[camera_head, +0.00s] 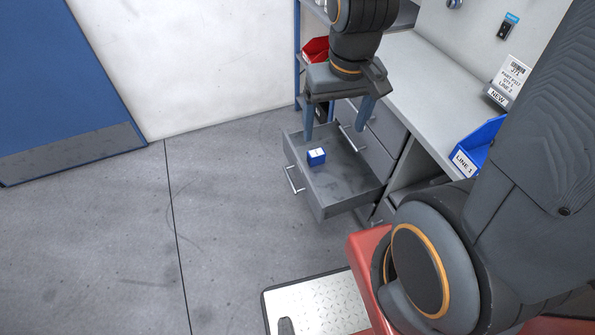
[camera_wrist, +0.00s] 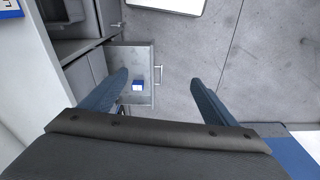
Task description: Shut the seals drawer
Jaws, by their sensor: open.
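The open drawer (camera_head: 340,189) sticks out from the grey cabinet under the workbench, with a bar handle (camera_head: 294,180) on its front. A small blue and white box (camera_head: 316,157) lies inside it. No label naming the drawer is readable. My gripper (camera_head: 338,120) is open and empty, pointing down above the drawer in the head view. In the wrist view the open drawer (camera_wrist: 146,62), its handle (camera_wrist: 158,75) and the box (camera_wrist: 138,85) show beyond and between the two spread blue-grey fingers (camera_wrist: 157,78). The fingers hide part of the drawer.
Other cabinet drawers (camera_head: 388,125) beside the open one look shut. The workbench (camera_head: 415,75) holds a blue bin (camera_head: 482,145) and a label stand (camera_head: 510,80). A red bin (camera_head: 315,50) sits on a rack. A metal-topped platform (camera_head: 318,305) lies in front. The floor (camera_head: 225,190) at left is clear.

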